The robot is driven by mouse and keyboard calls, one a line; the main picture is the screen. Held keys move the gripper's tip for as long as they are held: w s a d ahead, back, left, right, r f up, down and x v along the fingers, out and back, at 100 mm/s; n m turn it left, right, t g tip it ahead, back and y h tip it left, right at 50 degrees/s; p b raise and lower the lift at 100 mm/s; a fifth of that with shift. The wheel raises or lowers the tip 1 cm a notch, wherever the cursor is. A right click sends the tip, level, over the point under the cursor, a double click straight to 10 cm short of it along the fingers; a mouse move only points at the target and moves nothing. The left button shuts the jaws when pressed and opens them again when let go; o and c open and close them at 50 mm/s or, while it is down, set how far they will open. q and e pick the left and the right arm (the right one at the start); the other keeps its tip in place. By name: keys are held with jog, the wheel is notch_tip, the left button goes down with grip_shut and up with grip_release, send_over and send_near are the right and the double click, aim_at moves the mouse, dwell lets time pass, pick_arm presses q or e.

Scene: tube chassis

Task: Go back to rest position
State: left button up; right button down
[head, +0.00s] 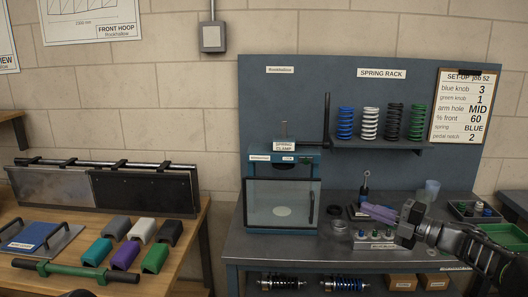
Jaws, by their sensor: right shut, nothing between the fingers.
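My right gripper (368,209) reaches in from the right over the grey workbench. Its purple-grey fingers point left and are shut with nothing between them. It is in front of the blue back panel, above several small knobs in a holder on the bench; I cannot tell the exact gap. My left gripper does not show clearly; only a small dark shape sits at the bottom edge on the left, and I cannot tell what it is.
The spring clamp (284,146) with its clear-fronted box stands left of my right gripper. Several springs stand on the shelf (380,145) above. A cup (432,188) and a parts tray (474,211) are close by. Coloured blocks and a green bar (75,270) lie on the wooden table.

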jog(key=w+a+f+m+t+h, duration=0.2)
jog(key=a+f+m, duration=0.1)
jog(key=f+m, duration=0.4)
jog(key=w+a+f+m+t+h, duration=0.1)
jog(key=a+f+m+h, duration=0.15)
jog(key=f+m, duration=0.4)
jog(key=s+a+f+m+g+h, duration=0.1)
jog(key=s+a+f+m, duration=0.15)
jog(key=f, duration=0.45)
jog(key=s+a+f+m+g+h, duration=0.1)
jog(key=s+a+f+m, duration=0.15)
jog(key=f, duration=0.45)
jog(key=s+a+f+m+g+h, duration=0.1)
jog(key=s+a+f+m+h, duration=0.15)
jog(key=f, duration=0.45)
jog(key=s+a+f+m+g, duration=0.2)
jog(key=s+f+g, duration=0.1)
jog(key=s+f, duration=0.4)
jog(key=s+a+f+m+g, duration=0.25)
jog(key=s+f, duration=0.25)
jog(key=s, duration=0.5)
jog(key=s+a+f+m+g, duration=0.1)
jog(key=s+f+m+g, duration=0.1)
jog(key=s, duration=0.8)
jog(key=s+a+f+m+g, duration=0.1)
jog(key=s+g, duration=0.3)
jog(key=s, duration=0.6)
jog(key=shift+s+a+f+m+h+b, duration=0.3)
jog(key=shift+a+f+m, duration=0.05)
jog(key=shift+a+f, duration=0.35)
